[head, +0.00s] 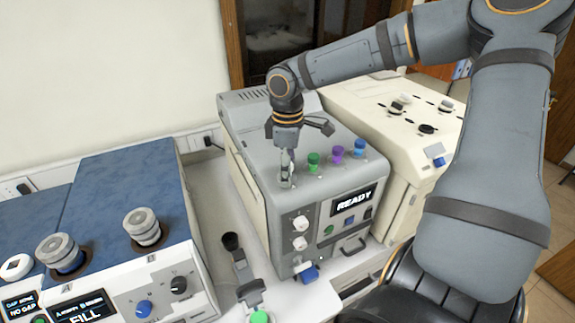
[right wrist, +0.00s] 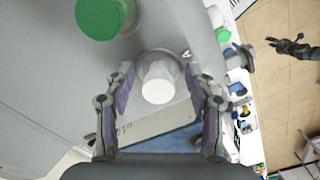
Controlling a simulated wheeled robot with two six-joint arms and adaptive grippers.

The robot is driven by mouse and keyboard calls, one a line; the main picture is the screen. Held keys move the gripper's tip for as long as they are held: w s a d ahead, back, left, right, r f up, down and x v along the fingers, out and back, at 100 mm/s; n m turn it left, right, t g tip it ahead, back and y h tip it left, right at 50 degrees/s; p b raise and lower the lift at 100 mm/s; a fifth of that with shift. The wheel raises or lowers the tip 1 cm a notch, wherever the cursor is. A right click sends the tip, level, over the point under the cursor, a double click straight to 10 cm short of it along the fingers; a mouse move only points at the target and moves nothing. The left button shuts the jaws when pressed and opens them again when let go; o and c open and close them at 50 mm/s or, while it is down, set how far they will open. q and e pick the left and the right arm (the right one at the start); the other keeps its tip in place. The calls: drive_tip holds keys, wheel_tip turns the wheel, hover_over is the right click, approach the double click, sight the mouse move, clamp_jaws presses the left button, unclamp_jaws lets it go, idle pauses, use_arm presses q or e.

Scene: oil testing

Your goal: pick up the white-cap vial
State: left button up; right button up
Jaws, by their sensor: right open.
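The white-cap vial (right wrist: 158,82) stands in the top of the grey machine, seen from above in the right wrist view. In the head view its place is at the left end of the row of vials, largely hidden by my right gripper (head: 288,166). The right gripper (right wrist: 160,72) is open, pointing down, with one finger on each side of the white cap. Gaps show between fingers and cap. A dark gripper (right wrist: 292,47), apparently my left one, is small at the right of the wrist view, over the floor; its jaws are too small to read.
A green-capped vial (head: 313,161) is the nearest neighbour, followed by purple (head: 337,154) and blue (head: 360,147) ones. The grey machine (head: 262,150) shows READY. A blue-topped machine (head: 120,190) stands left, a cream one (head: 372,100) right.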

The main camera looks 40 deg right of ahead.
drive_tip(key=shift+w, duration=0.1)
drive_tip(key=shift+c, duration=0.3)
drive_tip(key=c, duration=1)
clamp_jaws()
use_arm(q)
drive_tip(key=shift+w, duration=0.25)
drive_tip(key=shift+f, duration=0.1)
